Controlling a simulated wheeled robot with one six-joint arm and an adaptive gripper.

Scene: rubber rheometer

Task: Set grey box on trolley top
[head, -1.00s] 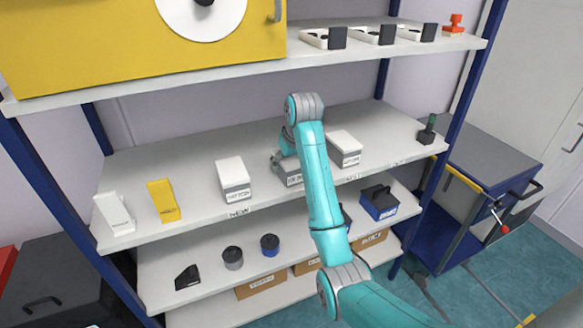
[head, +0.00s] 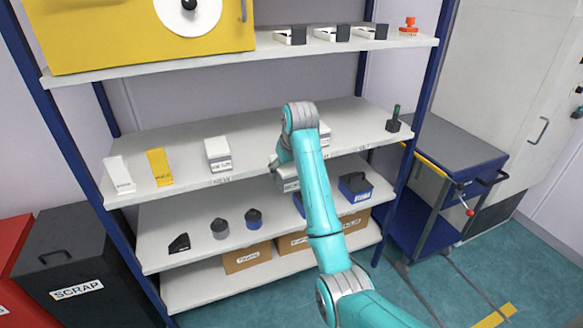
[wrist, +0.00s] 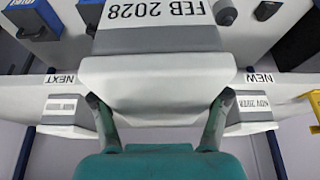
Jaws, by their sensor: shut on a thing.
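My gripper (wrist: 157,108) is shut on a box (wrist: 155,75) with a pale lid and a grey body, labelled FEB 2028. One finger lies on each side of the pale part in the wrist view. In the head view the held box (head: 289,179) shows beside my arm, in front of the middle shelf's front edge, partly hidden by the arm. The blue trolley (head: 440,170) stands at the right of the shelving, well away from the box. Its dark grey top (head: 462,146) looks bare.
The middle shelf (head: 185,190) carries a white-lidded box (head: 218,154), a yellow holder (head: 159,167), a white holder (head: 119,174) and a dark green-topped item (head: 394,120). Another box is partly hidden behind my arm. A shelf post stands between shelf and trolley. A SCRAP bin (head: 75,265) is at left.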

